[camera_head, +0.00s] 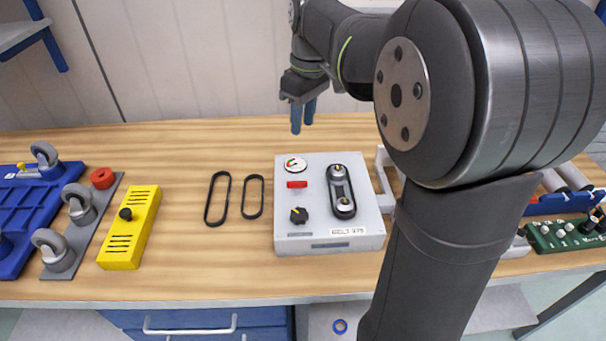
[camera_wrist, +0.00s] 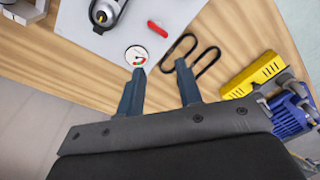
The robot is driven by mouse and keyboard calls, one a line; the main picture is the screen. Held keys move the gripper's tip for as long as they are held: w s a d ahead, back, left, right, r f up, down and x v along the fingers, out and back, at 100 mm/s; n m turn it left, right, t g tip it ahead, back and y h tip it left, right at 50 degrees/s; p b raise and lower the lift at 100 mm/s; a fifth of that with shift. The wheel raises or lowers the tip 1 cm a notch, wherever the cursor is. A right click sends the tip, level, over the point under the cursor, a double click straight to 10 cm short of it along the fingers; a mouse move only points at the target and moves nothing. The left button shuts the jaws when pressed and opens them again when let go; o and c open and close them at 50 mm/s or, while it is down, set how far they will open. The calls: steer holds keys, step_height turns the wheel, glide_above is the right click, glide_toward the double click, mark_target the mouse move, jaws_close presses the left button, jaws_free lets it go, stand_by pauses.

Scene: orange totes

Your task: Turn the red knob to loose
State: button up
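The red knob (camera_head: 297,184), a short bar-shaped handle, sits on top of a light grey box (camera_head: 355,240) between a round gauge (camera_head: 295,164) and a black knob (camera_head: 299,215) with a yellow mark. In the wrist view the red knob (camera_wrist: 157,29) lies beyond my fingertips, past the gauge (camera_wrist: 137,55). Any loose or tight marking is too small to read. A black belt (camera_head: 342,192) runs around two pulleys on the box. My gripper (camera_head: 303,112) is open and empty, raised near the box's far edge and apart from the knob. Its fingers (camera_wrist: 159,68) are spread.
Two loose black belts (camera_head: 218,199) lie left of the box. Bare wood separates the belts and yellow box.

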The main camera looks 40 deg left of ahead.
mark_target(297, 182)
steer(key=w+d+f+m+g+y, duration=0.1)
steer(key=w+d+m, duration=0.1)
steer(key=m, duration=1.2)
steer(key=w+d+f+m+g+y, duration=0.1)
steer(key=w+d+f+m+y, duration=0.1)
steer(key=m, duration=1.2)
steer(key=x, duration=1.6)
steer(key=shift+s, duration=0.4)
jaws_close()
